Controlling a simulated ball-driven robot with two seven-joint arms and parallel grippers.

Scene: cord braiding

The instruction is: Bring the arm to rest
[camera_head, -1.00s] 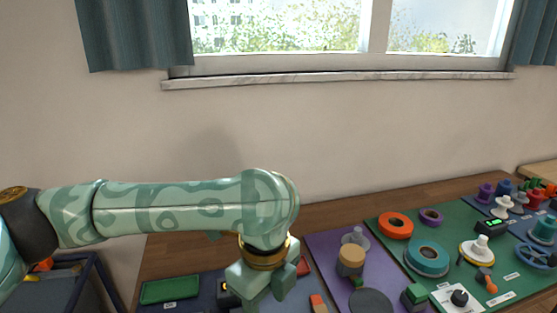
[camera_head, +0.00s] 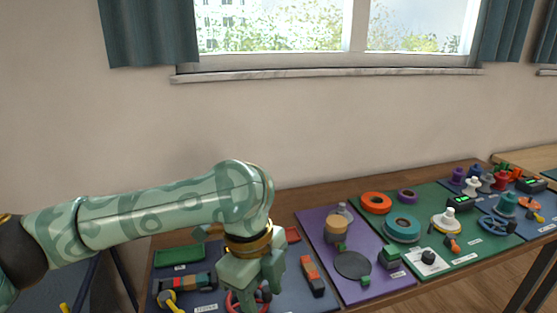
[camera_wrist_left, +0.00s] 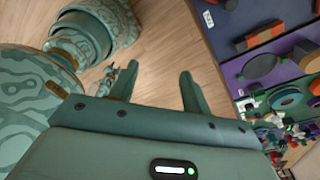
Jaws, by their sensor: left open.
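My left arm, pale green with darker swirls and gold rings, comes in from the left in the head view. Its gripper (camera_head: 258,280) points down in front of the blue mat at the table's left part. In the left wrist view the two fingers of this gripper (camera_wrist_left: 157,88) stand apart with nothing between them, and the wooden floor shows behind them. The fingertips are partly cut off or hidden in the head view. My right gripper is not in view.
The table holds a blue mat (camera_head: 207,275), a purple mat (camera_head: 372,295) and a green mat (camera_head: 468,250). A teal ring (camera_head: 402,228), an orange ring (camera_head: 376,203) and a black disc (camera_head: 352,265) lie there. A red-rimmed wheel (camera_head: 232,300) is right beside my left gripper.

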